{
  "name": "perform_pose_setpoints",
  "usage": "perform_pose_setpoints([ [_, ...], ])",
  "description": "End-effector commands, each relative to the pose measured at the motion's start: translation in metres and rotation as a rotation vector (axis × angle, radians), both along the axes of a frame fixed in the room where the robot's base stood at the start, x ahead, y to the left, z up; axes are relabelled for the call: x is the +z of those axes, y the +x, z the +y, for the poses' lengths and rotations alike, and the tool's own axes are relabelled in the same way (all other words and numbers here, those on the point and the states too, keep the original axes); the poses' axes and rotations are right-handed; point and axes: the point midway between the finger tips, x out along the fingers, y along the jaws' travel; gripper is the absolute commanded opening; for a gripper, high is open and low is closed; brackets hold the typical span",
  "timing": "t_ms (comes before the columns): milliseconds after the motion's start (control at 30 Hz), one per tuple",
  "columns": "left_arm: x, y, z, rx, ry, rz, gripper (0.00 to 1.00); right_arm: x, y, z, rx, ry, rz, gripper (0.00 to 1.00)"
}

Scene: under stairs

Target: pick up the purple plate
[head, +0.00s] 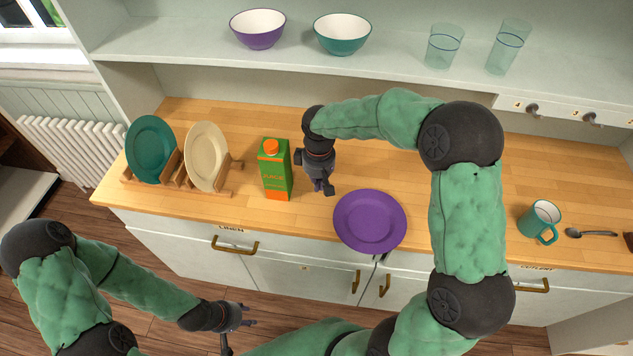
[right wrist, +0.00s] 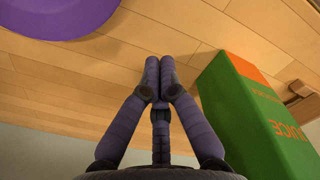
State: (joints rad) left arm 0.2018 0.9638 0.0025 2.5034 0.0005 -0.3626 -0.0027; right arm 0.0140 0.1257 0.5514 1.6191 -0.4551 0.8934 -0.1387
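The purple plate (head: 370,220) lies flat at the front edge of the wooden counter in the head view. Part of it also shows at the top left of the right wrist view (right wrist: 65,15). My right gripper (head: 325,187) is above the counter, left of the plate and apart from it, beside the juice carton. In the right wrist view its fingers (right wrist: 160,65) come together at the tips with nothing seen between them. My left gripper (head: 243,325) is low in front of the cabinets, away from the plate, with its fingers spread and empty.
A green juice carton (head: 275,172) stands close left of my right gripper. A rack (head: 217,187) holds a teal plate (head: 151,148) and a cream plate (head: 205,155). A teal mug (head: 540,219) and a spoon (head: 590,233) are at the right. Bowls and glasses stand on the shelf (head: 200,45) above.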

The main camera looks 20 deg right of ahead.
Motion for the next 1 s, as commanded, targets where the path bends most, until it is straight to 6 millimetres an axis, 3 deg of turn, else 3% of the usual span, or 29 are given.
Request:
perform_pose_setpoints([
  [33,-0.005,0.0,0.0,0.0,0.0,0.0,0.4,-0.013,-0.001,0.0,0.001,0.0,0.004,0.0],
  [300,-0.02,0.0,0.0,0.001,0.0,0.0,0.4,-0.061,-0.002,-0.001,-0.002,0.0,0.001,0.0],
  [600,-0.025,0.0,0.0,0.001,0.0,0.0,0.4,-0.056,-0.032,-0.015,-0.002,-0.001,0.0,0.0],
  [1000,-0.026,0.0,0.0,0.001,0.0,0.0,0.4,-0.055,-0.037,-0.016,-0.001,-0.001,0.0,0.0],
])
